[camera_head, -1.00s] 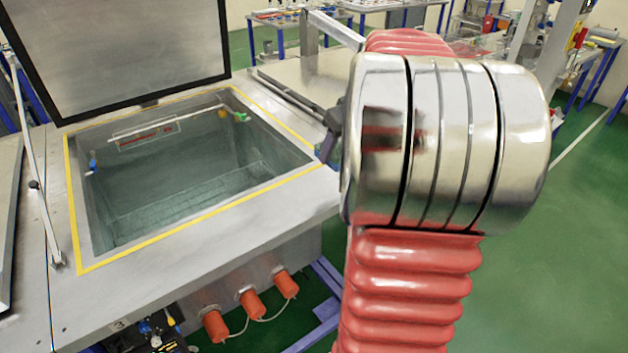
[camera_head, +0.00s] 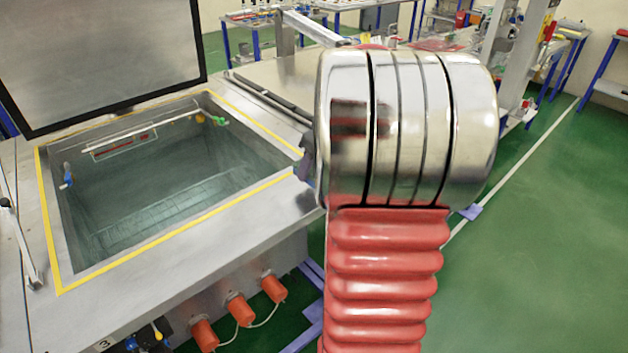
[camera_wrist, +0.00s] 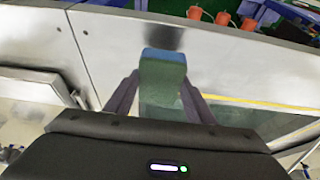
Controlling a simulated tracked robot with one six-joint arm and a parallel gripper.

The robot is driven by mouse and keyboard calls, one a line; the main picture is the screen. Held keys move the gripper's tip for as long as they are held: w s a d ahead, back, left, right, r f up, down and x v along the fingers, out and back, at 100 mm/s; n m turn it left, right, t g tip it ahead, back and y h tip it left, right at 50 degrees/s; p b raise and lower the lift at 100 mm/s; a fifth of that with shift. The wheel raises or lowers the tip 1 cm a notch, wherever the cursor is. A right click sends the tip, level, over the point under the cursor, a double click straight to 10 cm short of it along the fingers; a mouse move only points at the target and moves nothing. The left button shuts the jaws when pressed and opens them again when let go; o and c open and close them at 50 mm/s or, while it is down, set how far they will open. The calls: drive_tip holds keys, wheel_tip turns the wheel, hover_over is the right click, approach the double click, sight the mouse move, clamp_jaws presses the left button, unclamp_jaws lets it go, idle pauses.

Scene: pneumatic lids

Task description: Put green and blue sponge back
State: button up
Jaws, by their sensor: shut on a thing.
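My gripper (camera_wrist: 160,95) is shut on the green and blue sponge (camera_wrist: 163,78), which shows in the wrist view between the two dark fingers. Its far end is blue and the nearer part is green. The sponge is over the steel bench surface beside the yellow-edged basin. In the head view my arm hides the gripper and the sponge. The open basin (camera_head: 92,255) with its raised lid (camera_head: 100,55) stands at the left.
Orange knobs (camera_head: 239,307) line the bench's front side. Work tables (camera_head: 350,8) stand at the back. Green floor (camera_head: 545,250) is clear on the right.

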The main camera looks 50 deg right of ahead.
drive_tip(key=shift+f, duration=0.25)
drive_tip(key=shift+f, duration=1.9)
drive_tip(key=o, duration=1)
drive_tip(key=v, duration=1.2)
